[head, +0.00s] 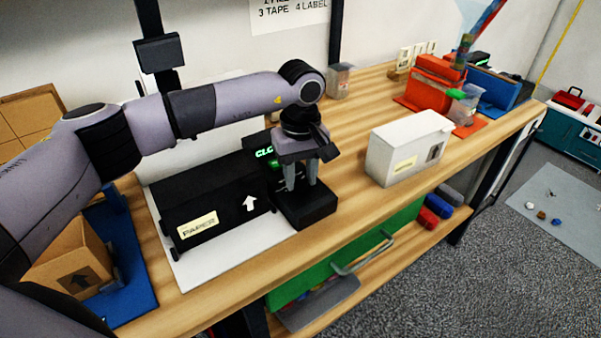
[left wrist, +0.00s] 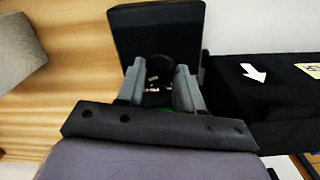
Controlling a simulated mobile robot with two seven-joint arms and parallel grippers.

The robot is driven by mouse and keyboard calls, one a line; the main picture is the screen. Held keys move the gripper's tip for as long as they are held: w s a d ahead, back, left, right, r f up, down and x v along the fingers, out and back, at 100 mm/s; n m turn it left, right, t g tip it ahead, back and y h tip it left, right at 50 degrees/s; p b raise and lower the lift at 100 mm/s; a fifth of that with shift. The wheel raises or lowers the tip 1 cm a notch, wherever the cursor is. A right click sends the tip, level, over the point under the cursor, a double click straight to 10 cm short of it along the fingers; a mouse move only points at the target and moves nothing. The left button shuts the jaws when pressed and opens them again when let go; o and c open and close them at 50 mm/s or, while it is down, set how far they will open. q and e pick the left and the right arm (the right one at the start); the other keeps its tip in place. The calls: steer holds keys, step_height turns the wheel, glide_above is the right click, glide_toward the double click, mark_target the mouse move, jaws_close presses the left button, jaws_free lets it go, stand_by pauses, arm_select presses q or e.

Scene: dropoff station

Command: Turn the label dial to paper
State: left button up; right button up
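A black label machine (head: 215,203) stands on a white board (head: 190,277), with a yellow "PAPER" tag (head: 198,224), a white arrow (head: 250,203) and a green-lit display (head: 265,152), partly hidden. At its right end is a low black block (head: 308,210). My left gripper (head: 302,186) points down over this block. In the left wrist view a small dark round dial (left wrist: 158,70) shows between the two grey fingers (left wrist: 161,70). The fingers are apart, one on each side; contact is not clear. The dial's setting is not readable. My right gripper is not in view.
A white box (head: 408,148) stands to the right on the wooden bench (head: 345,170). Farther right are an orange device (head: 435,85) and a blue holder (head: 497,92). A cardboard box (head: 72,262) sits on a blue stand at the left. Bare bench lies between machine and white box.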

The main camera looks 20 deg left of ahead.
arm_select(q)
steer(key=shift+n, duration=0.4)
steer(key=shift+n+b, duration=0.6)
steer(key=n+b, duration=0.1)
steer(key=n, duration=0.1)
steer(key=shift+n, duration=0.3)
steer(key=n+b, duration=0.1)
steer(key=n, duration=0.4)
steer(key=shift+r, duration=0.1)
steer(key=o, duration=1)
